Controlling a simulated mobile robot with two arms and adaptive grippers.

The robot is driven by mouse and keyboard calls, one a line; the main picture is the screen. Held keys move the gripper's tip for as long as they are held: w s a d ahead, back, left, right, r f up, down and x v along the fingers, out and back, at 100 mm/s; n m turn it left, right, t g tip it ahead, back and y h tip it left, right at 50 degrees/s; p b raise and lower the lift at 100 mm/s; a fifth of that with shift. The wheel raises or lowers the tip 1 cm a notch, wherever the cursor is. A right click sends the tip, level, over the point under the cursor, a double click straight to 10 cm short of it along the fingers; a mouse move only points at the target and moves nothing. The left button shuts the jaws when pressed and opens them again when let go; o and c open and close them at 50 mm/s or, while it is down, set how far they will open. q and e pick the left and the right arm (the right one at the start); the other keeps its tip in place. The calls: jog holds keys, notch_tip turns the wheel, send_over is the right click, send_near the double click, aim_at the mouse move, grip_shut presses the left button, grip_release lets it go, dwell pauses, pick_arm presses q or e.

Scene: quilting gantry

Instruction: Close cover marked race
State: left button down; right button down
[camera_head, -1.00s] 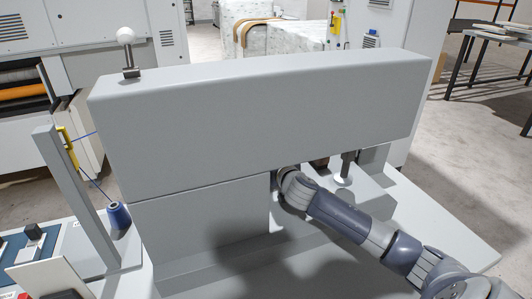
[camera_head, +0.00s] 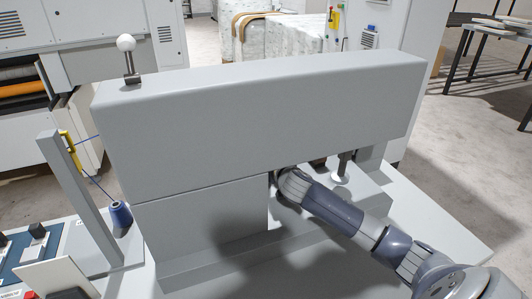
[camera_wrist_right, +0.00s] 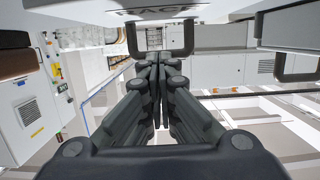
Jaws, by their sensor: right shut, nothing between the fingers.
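The cover marked RACE (camera_wrist_right: 158,11) shows at the top edge of the right wrist view as a pale panel, its lettering partly cut off. A dark U-shaped handle (camera_wrist_right: 131,40) hangs below the lettering. My right gripper (camera_wrist_right: 160,62) is shut and empty, its fingertips at the handle's lower bar; I cannot tell whether they touch it. In the head view my right arm reaches in from the right, and its gripper is hidden behind the grey machine head (camera_head: 260,115). The cover is not visible there. My left gripper is not in view.
A second dark handle (camera_wrist_right: 298,76) is at the right of the wrist view. In the head view, a post (camera_head: 80,200) and blue thread spool (camera_head: 120,215) stand left of the machine. A presser rod (camera_head: 342,165) stands beside my right arm.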

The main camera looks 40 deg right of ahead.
jog(key=shift+s+a, duration=0.2)
jog(key=shift+s, duration=0.15)
jog(key=v, duration=1.1)
jog(key=shift+s+d+r, duration=0.1)
jog(key=shift+s, duration=0.05)
